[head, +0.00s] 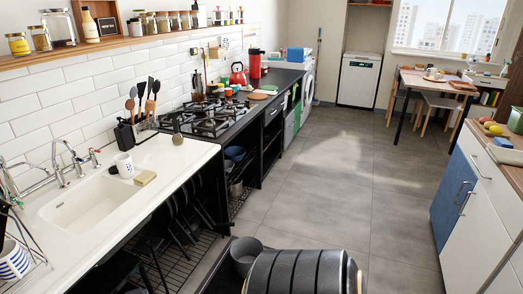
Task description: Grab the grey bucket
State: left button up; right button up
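A grey bucket (246,257) shows at the bottom centre of the head view, low down near the floor. Its open top faces up toward me. A dark, ribbed, rounded shape at the bottom edge covers part of its right side, and its base is not clear. I cannot make out either of my grippers in this view.
The white sink counter (170,160) and black gas hob (212,118) run along the left, with open shelves below. Bare grey floor (325,180) lies in the middle. White and blue cabinets (470,220) stand at right. A table (430,84) with chairs is farther back.

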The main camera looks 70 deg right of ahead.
aim_at(244, 251)
jog(key=z, duration=2.25)
